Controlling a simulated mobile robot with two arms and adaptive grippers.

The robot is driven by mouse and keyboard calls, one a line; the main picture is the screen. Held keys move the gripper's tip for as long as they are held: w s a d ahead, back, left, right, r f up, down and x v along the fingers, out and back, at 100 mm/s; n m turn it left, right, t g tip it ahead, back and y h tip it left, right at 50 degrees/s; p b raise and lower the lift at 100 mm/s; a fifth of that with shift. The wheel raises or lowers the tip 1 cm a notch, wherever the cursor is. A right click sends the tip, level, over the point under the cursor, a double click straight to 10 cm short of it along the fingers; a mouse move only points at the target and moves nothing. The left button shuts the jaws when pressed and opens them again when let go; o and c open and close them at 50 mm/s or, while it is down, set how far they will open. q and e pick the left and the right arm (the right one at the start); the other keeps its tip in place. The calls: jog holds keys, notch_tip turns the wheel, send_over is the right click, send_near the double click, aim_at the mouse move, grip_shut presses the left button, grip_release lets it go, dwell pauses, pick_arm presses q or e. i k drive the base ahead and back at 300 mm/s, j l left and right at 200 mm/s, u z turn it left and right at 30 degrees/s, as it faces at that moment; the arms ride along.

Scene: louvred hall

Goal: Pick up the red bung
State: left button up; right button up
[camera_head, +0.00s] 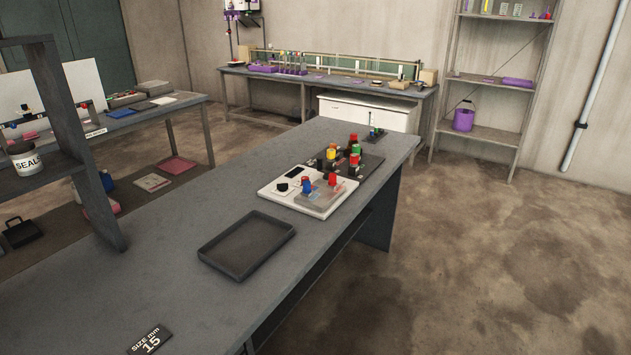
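Several small coloured bung-like pieces stand in a cluster at the far right part of the grey table. A red one (332,179) stands at the front beside a blue one (306,184), on a pale block (322,200). Another red one (353,139) stands farther back, near green and yellow (331,153) pieces on a dark base. They are too small for me to tell which is the red bung. Neither of my grippers is in view.
The grey table (180,255) bears an empty dark tray (246,245), a white board (275,188) under the front cluster, and a black "SIZE mm 15" sign (149,340). A dark shelf frame (75,130) stands at left. Open floor lies to the right.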

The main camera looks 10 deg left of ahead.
aim_at(333, 181)
jog(key=i+l+u, duration=0.1)
jog(key=u, duration=0.35)
jog(key=i+l+u, duration=0.15)
jog(key=u, duration=0.3)
jog(key=l+u, duration=0.2)
jog(key=u, duration=0.25)
jog(key=i+l, duration=0.05)
